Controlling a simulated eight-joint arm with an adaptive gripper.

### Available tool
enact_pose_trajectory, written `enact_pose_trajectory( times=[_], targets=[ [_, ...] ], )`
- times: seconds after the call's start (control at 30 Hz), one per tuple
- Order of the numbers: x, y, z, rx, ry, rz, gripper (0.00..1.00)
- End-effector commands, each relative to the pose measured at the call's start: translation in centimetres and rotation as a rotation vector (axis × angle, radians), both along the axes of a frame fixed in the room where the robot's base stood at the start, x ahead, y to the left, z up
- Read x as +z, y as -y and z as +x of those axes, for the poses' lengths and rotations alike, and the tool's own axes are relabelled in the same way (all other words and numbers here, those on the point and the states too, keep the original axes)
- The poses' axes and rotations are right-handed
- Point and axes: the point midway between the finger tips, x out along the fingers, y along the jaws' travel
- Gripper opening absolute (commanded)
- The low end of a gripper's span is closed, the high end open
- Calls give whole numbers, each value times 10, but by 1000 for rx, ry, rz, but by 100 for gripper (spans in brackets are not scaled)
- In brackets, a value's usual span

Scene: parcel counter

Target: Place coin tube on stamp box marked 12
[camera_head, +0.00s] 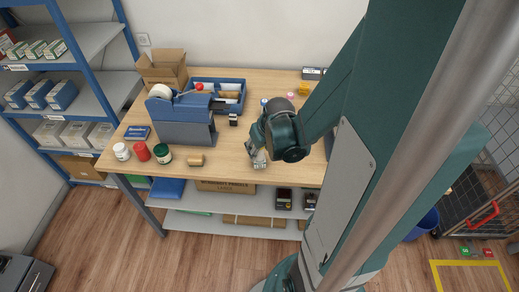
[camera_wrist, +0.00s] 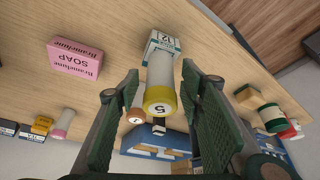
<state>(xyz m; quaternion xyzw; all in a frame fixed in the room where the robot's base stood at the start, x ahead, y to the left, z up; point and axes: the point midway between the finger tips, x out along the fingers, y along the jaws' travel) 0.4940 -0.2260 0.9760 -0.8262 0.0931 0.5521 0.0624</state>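In the wrist view a white coin tube (camera_wrist: 160,80) with a yellow rim and a 5 on its near end lies between my fingers. Its far end meets the stamp box marked 12 (camera_wrist: 164,41), white with teal edging; the tube appears to stand on it, though the contact is partly hidden. My gripper (camera_wrist: 159,72) is open around the tube, with a visible gap on each side. In the head view my gripper (camera_head: 257,156) points down near the counter's front edge, largely hiding the tube and box.
A pink soap box (camera_wrist: 76,62) lies on the counter beside the stamp box. An orange-rimmed tube (camera_wrist: 134,113) and a pink-ended one (camera_wrist: 62,123) stand nearby.

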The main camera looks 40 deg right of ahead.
Motion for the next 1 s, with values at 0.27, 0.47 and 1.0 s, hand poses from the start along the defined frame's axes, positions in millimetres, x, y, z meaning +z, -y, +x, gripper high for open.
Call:
enact_pose_trajectory(
  times=[0.27, 0.47, 1.0],
  targets=[
    [16, -2, -7, 0, 0, 0, 38],
    [30, -3, -13, 0, 0, 0, 38],
    [69, -6, -28, -1, 0, 0, 38]
  ],
)
